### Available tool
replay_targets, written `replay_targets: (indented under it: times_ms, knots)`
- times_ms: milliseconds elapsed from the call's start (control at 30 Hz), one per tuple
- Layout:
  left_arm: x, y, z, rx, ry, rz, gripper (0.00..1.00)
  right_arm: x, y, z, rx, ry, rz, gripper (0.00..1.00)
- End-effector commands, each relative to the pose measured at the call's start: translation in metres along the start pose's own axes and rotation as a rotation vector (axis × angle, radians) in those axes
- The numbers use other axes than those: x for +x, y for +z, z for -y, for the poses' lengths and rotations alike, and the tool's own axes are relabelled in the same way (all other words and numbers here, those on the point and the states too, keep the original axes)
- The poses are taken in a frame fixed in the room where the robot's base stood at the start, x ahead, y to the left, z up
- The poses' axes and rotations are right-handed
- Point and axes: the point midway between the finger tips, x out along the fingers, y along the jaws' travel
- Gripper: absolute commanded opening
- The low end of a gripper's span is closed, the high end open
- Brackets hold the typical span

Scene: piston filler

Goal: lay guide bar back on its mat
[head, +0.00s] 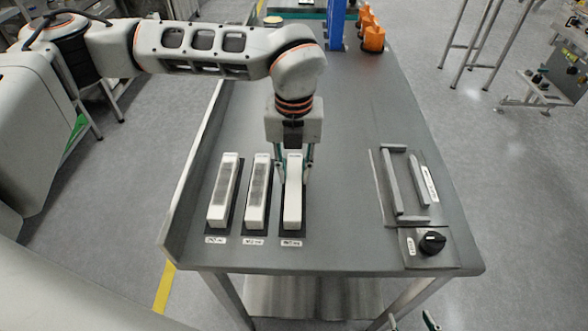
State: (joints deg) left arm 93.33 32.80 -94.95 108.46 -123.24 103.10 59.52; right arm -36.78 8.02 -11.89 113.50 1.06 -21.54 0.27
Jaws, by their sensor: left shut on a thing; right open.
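My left gripper (294,172) comes down from above and is shut on the far part of a white bar, the guide bar (293,208). The bar lies lengthwise over a dark mat (292,234), the rightmost of three in a row. Its top is plain and pale. I cannot tell whether it rests on the mat or is just above it.
Two white bars with grey tops, one at left (224,192) and one in the middle (257,192), lie on their own dark mats. At right is a grey fixture (404,182) with rails, and a black knob (432,242). A blue post (338,25) and orange parts (371,30) stand at the back.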

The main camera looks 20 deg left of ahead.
Motion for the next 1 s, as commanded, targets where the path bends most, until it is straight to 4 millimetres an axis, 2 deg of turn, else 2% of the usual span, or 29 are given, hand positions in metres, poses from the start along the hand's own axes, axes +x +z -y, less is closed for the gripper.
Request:
replay_targets:
  times_ms: [67,100,167,467,633,767,1000]
  knots:
    - [0.003,0.0,0.0,0.0,0.0,-0.001,0.0,0.001,0.001,0.0,0.0,0.0,0.001,0.52]
    - [0.003,0.0,0.0,0.0,0.0,0.0,0.28,0.001,0.001,0.0,0.0,0.0,0.0,0.52]
    - [0.003,0.0,0.0,0.0,0.0,0.0,0.4,0.0,0.001,0.0,-0.001,0.0,0.0,0.52]
    - [0.002,0.0,0.0,0.0,0.0,0.0,0.4,0.0,0.0,0.0,-0.001,0.001,0.0,0.52]
    - [-0.009,0.001,0.0,0.0,-0.001,0.002,0.4,0.0,-0.002,-0.001,0.0,0.001,-0.002,0.52]
    - [-0.03,0.001,0.001,0.0,-0.002,0.004,0.4,-0.001,-0.003,-0.001,0.001,0.001,-0.003,0.52]
    - [-0.08,0.001,0.0,0.0,-0.001,0.004,0.4,-0.001,-0.004,0.0,0.003,-0.001,-0.004,0.52]
